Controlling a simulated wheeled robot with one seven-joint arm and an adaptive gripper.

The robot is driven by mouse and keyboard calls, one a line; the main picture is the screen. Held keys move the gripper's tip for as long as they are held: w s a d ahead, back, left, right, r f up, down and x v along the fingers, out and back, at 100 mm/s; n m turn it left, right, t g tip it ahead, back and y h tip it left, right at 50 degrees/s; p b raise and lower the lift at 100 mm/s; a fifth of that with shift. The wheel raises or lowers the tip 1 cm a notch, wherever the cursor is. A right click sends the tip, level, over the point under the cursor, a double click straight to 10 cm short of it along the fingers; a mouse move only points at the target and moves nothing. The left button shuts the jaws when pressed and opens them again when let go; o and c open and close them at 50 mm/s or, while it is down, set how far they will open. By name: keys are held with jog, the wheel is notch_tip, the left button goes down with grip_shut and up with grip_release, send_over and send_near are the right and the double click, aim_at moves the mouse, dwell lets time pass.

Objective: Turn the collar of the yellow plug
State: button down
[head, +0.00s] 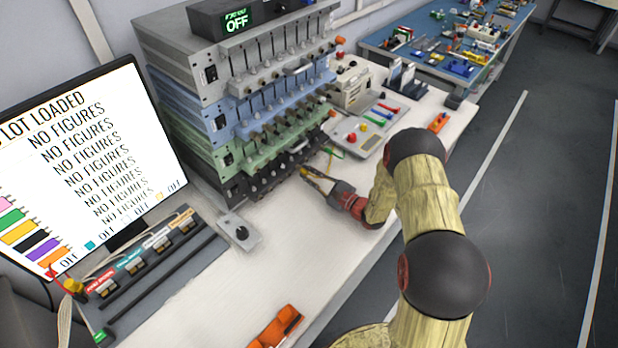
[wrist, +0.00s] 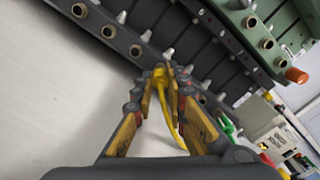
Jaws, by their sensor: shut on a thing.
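The yellow plug (wrist: 160,74) shows in the wrist view between my fingertips, against the front of the dark bottom unit. Its yellow cable hangs down from it between my fingers. My gripper (wrist: 163,82) is shut on the yellow plug. In the head view my gripper (head: 306,172) reaches in from the right to the front of the black bottom unit (head: 262,180). The fingers hide most of the plug, and the collar's turned position cannot be told.
Green, blue and grey units with rows of knobs are stacked above the black one. A small box with a black knob (head: 240,232) sits left of my gripper. A panel with coloured handles (head: 368,128) lies behind it. An orange holder (head: 276,328) is near the front edge.

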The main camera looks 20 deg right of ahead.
jog(key=shift+n+b, duration=0.5)
jog(key=shift+n, duration=0.6)
jog(key=c, duration=1.7)
grip_release()
jog(key=shift+c, duration=0.2)
jog(key=v, duration=1.2)
